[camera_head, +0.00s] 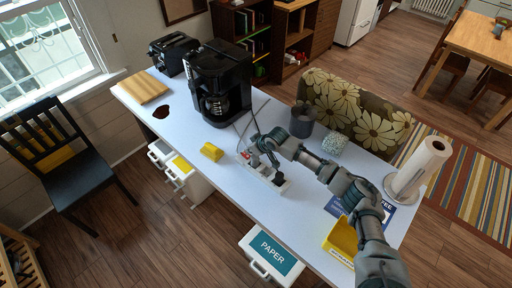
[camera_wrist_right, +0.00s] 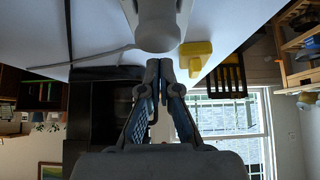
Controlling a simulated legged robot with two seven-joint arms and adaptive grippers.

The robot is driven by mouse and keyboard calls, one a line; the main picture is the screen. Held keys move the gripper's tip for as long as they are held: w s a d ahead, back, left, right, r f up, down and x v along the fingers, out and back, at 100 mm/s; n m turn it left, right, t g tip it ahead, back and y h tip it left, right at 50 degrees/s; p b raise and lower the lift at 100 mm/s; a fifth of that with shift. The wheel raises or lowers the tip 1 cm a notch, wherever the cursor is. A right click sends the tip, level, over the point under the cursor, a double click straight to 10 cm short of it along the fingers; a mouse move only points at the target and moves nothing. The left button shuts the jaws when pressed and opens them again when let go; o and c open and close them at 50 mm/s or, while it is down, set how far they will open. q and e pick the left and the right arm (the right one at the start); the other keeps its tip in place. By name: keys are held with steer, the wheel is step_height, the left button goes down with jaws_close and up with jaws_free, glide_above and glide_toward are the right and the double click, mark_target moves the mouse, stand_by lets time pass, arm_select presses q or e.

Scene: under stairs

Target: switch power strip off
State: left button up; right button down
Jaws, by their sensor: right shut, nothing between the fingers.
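The white power strip (camera_head: 268,176) lies on the white table in the head view, with a small red part, likely its switch, at its far left end and a black plug at its near end. My right gripper (camera_head: 253,149) is over the far left end of the strip, close to the red part. I cannot tell whether it touches. In the wrist view the right gripper's fingers (camera_wrist_right: 159,68) are together with nothing between them. The switch is not clearly visible there, so its position cannot be read. My left gripper is not in view.
A black coffee maker (camera_head: 220,82) stands behind the strip, with cables running nearby. A dark cup (camera_head: 302,121), a speckled box (camera_head: 333,144) and a paper roll (camera_head: 422,168) stand to the right.

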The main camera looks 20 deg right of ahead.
steer(key=v, duration=0.8)
steer(key=shift+d+r, duration=0.15)
steer(key=shift+d, duration=0.05)
steer(key=shift+s, duration=0.15)
